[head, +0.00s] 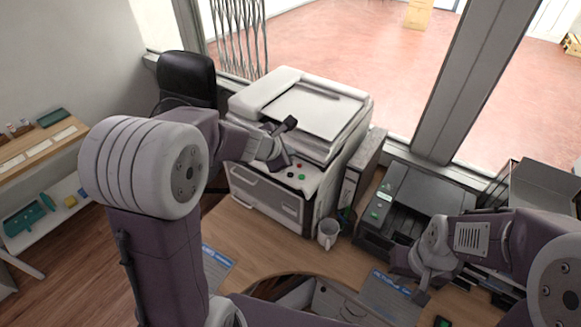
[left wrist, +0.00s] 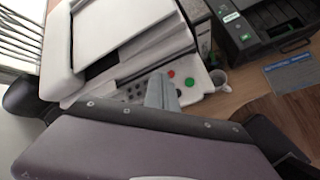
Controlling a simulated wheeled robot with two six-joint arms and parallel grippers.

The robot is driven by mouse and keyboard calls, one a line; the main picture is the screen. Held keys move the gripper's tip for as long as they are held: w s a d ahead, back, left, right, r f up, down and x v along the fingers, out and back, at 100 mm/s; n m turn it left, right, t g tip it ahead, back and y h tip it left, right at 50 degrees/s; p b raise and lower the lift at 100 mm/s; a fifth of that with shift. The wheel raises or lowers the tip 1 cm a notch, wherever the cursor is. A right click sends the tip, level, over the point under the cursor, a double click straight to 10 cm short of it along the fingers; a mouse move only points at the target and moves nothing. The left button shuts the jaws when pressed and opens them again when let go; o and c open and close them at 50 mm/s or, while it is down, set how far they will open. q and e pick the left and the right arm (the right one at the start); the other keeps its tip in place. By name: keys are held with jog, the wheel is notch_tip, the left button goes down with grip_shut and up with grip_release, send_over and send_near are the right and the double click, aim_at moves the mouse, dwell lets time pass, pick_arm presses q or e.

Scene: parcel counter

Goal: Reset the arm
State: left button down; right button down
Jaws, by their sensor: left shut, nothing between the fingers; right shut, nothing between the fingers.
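My left arm reaches in from the left of the head view. Its gripper (head: 281,160) is shut and empty, over the front control panel of the white copier (head: 290,88). In the left wrist view the closed fingers (left wrist: 162,92) are beside the panel's red and green buttons; I cannot tell whether they touch the panel. My right arm comes in from the right. Its gripper (head: 420,283) is shut and empty, low over the counter in front of the dark printer (head: 405,205). Its fingertips are partly hard to make out.
A white mug (head: 327,233) stands between copier and printer. Blue-and-white forms (head: 214,262) lie on the wooden counter. A black chair (head: 187,78) is behind at the left, and a shelf (head: 40,145) stands at the far left. A window post (head: 470,80) rises behind the printer.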

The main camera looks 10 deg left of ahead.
pick_arm(q)
jog(key=shift+f, duration=0.1)
dwell(0.6)
jog(key=f+b, duration=0.2)
jog(key=s+d+f+b, duration=0.1)
jog(key=shift+m+b, duration=0.3)
jog(key=shift+b, duration=0.1)
jog(key=s+a+f+m+g+y+b, duration=0.1)
jog(key=s+f+m+g, duration=0.3)
jog(key=s+f+m, duration=0.3)
jog(key=s+a+f+m+g+y+b, duration=0.1)
jog(key=s+a+f+m+g+b, duration=0.1)
jog(key=s+f+m, duration=0.6)
jog(key=s+m+g, duration=0.1)
jog(key=s+m, duration=0.6)
jog(key=m, duration=0.1)
jog(key=shift+s+a+g, duration=0.15)
jog(key=shift+s+g, duration=0.05)
jog(key=shift+g, duration=0.2)
